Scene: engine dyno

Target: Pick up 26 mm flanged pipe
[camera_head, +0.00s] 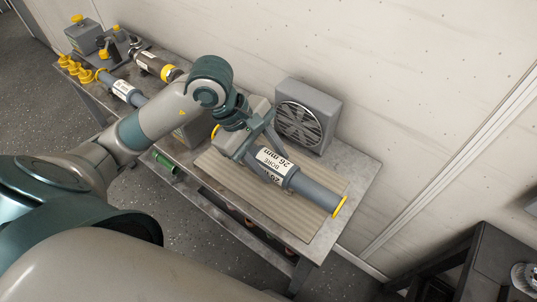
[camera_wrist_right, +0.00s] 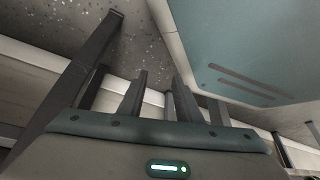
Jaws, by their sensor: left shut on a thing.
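The 26 mm flanged pipe (camera_head: 315,193) is a grey-blue tube with a white label reading "26 mm" and a yellow flange at its right end. In the head view it lies over the ribbed mat on the bench; I cannot tell whether it touches the mat. My left gripper (camera_head: 264,157) is shut on the pipe near the label, coming from the upper left. The gripper and wrist hide part of the pipe's left portion. My right gripper (camera_wrist_right: 160,100) shows in the right wrist view with its fingers apart and nothing between them.
A grey fan box (camera_head: 307,115) stands behind the pipe at the wall. Another labelled pipe (camera_head: 122,90), a dark cylinder (camera_head: 155,66) and yellow parts (camera_head: 76,68) are at the bench's left end. A green cylinder (camera_head: 165,163) is by the front edge. A dark table (camera_head: 480,265) stands lower right.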

